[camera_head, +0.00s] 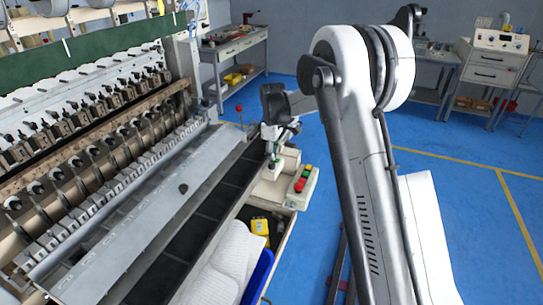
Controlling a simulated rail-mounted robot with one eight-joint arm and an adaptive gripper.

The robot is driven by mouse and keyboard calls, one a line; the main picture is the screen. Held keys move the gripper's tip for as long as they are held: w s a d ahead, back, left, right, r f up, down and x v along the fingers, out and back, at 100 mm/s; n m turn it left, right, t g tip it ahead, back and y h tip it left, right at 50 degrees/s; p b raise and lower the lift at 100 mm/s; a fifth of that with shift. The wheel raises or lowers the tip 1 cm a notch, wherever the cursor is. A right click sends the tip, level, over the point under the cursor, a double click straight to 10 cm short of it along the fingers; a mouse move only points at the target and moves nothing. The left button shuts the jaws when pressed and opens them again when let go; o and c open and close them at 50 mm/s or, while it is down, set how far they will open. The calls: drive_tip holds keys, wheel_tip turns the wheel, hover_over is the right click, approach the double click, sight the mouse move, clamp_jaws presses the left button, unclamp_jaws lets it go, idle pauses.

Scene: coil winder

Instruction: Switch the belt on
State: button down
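The dark belt (215,212) runs along the front of the coil winder, beside a long grey metal cover (140,222). My gripper (275,163) is small in view and points down over the far end of the belt, left of the buttons. It appears apart from the red and green buttons. Its fingertips are too small and cluttered to tell whether it is open or shut.
My arm fills the right centre. A blue bin (258,277), white material (222,268) and a yellow object (261,227) are below the control box. A red-knobbed lever (239,109) stands behind my gripper. Workbenches line the back; blue floor (445,175) is clear at right.

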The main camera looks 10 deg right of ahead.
sight(276, 160)
drive_tip(key=shift+s+d+r, duration=0.15)
drive_tip(key=shift+s+d, duration=0.2)
drive_tip(key=shift+d, duration=0.2)
wheel_tip(276, 160, up, 14)
idle(0.6)
drive_tip(key=shift+a, duration=0.1)
drive_tip(key=shift+w+a+r+b, duration=0.1)
drive_tip(key=shift+w+a+b, duration=0.3)
drive_tip(key=shift+b, duration=0.6)
